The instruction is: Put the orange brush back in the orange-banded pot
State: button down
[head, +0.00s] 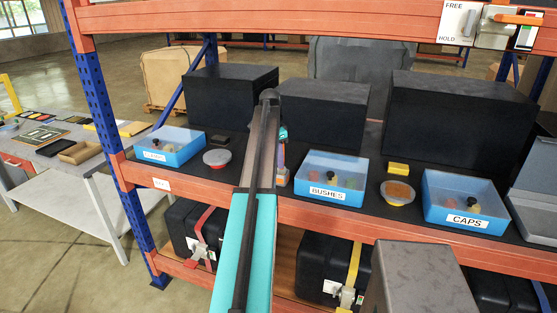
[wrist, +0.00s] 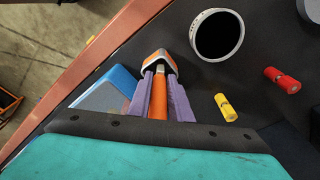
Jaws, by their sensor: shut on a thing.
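The orange brush (wrist: 159,64) shows in the wrist view, with an orange handle and a grey, white and orange end. My gripper (wrist: 160,78) has its two purple fingers shut on either side of the brush's handle. A round pot (wrist: 240,48) with a white rim and dark inside stands to the right of the brush, apart from it. Its mouth looks empty, and I cannot see a band on it. In the head view, my arm hides most of the gripper and I cannot make out the pot.
A yellow cylinder (wrist: 226,107) and a red cylinder (wrist: 283,80) lie on the dark shelf. Blue bins marked BUSHES (head: 334,194) and CAPS (head: 467,221) stand along the orange shelf edge (head: 400,221). Black boxes (head: 325,112) stand behind. A blue bin (wrist: 112,92) is close left of my gripper.

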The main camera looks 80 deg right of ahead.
jog(key=c, duration=1.5)
grip_release()
jog(key=shift+c, duration=0.2)
jog(key=shift+r, duration=0.1)
notch_tip(320, 180, up, 14)
jog(key=w+a+b, duration=0.1)
jog(key=b, duration=0.2)
jog(key=shift+w+f+b, duration=0.2)
jog(key=shift+f+b, duration=0.05)
jog(key=shift+b, duration=0.05)
